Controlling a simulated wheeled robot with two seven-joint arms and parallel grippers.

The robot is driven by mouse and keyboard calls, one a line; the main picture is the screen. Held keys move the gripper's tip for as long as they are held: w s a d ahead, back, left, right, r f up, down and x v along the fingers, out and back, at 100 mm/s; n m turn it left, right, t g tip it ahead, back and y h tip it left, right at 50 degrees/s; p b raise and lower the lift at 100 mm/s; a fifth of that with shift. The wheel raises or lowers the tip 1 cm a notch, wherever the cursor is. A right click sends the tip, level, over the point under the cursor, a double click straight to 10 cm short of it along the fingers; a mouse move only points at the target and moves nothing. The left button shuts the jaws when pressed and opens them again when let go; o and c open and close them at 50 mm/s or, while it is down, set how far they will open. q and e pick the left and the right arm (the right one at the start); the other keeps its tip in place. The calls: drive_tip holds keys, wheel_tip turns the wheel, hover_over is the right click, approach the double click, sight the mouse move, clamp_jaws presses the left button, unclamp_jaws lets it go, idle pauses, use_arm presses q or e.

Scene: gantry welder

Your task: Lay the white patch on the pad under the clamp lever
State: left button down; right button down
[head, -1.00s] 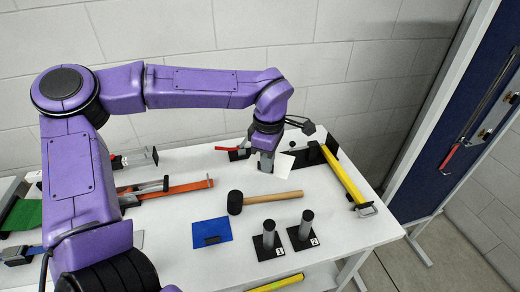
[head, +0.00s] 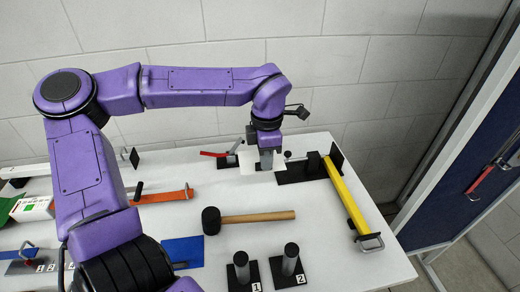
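The white patch (head: 248,168) is at the fingers of my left gripper (head: 266,164), showing on their left side, upright or tilted; I cannot tell which. The gripper points down over the back of the white table and appears shut on the patch. The clamp with a red lever (head: 214,154) stands just left of the patch, on a small dark base. I cannot make out the pad; the patch and gripper may hide it. My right gripper is not in view.
A black plate with a block (head: 313,163) and a yellow bar (head: 346,198) lie to the right. A mallet (head: 248,218) lies in front, with two numbered posts (head: 290,262) nearer.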

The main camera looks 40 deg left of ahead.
use_arm(q)
wheel_tip(320, 180, down, 11)
drive_tip(key=b, duration=0.8)
drive_tip(key=shift+f+b, duration=0.1)
drive_tip(key=shift+b, duration=0.3)
drive_tip(key=w+a+p, duration=0.1)
drive_tip(key=w+a, duration=0.2)
drive_tip(key=a, duration=0.1)
drive_tip(key=w+a+p, duration=0.2)
drive_tip(key=w+a, duration=0.2)
drive_tip(key=a, duration=0.1)
drive_tip(key=w+a+p, duration=0.2)
drive_tip(key=w+a, duration=0.2)
drive_tip(key=a, duration=0.1)
wheel_tip(320, 180, down, 3)
drive_tip(key=shift+f+p, duration=0.15)
drive_tip(key=shift+p, duration=0.4)
drive_tip(key=shift+f, duration=0.25)
drive_tip(key=c, duration=1.3)
unclamp_jaws()
drive_tip(key=shift+c, duration=0.2)
drive_tip(key=shift+r, duration=0.15)
wheel_tip(320, 180, up, 12)
drive_tip(key=b, duration=0.1)
drive_tip(key=shift+b, duration=0.3)
